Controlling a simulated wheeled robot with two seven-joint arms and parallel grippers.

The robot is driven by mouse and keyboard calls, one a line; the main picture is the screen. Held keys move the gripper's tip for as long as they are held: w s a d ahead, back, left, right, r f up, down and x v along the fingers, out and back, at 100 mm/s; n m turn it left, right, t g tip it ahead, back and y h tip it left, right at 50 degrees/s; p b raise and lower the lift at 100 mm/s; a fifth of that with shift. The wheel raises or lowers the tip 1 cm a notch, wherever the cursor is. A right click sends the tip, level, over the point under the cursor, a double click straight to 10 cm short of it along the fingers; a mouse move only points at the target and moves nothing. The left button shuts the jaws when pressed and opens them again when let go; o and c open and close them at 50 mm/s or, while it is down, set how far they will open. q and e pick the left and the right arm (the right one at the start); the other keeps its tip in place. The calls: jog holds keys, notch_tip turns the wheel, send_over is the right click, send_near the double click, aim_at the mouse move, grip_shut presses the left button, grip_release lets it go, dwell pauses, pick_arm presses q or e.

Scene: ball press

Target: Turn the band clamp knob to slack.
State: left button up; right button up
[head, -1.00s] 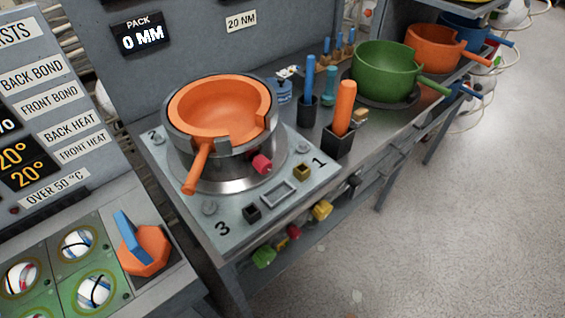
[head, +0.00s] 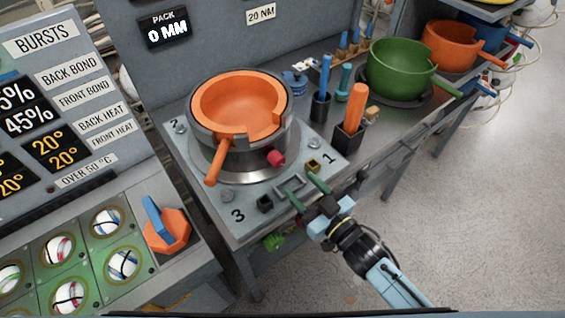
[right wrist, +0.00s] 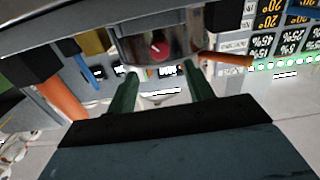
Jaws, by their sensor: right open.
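The red band clamp knob (head: 276,157) sits on the front of the metal band (head: 205,147) around the orange bowl (head: 238,100). The knob also shows in the right wrist view (right wrist: 157,50), ahead of and between the fingers. My right gripper (head: 306,188) is open, with its two green fingers spread and nothing between them. It is at the front edge of the grey plate (head: 205,205), in front of the knob and apart from it. My left gripper is not in view.
An orange handle (head: 213,170) sticks out at the band's left. A black holder (head: 347,137) with an orange rod and a green bowl (head: 400,70) stand to the right. Open floor lies at right.

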aim_at(280, 164)
jog(key=x, duration=0.8)
jog(key=shift+w+a, duration=0.1)
jog(key=shift+w, duration=0.05)
jog(key=c, duration=1)
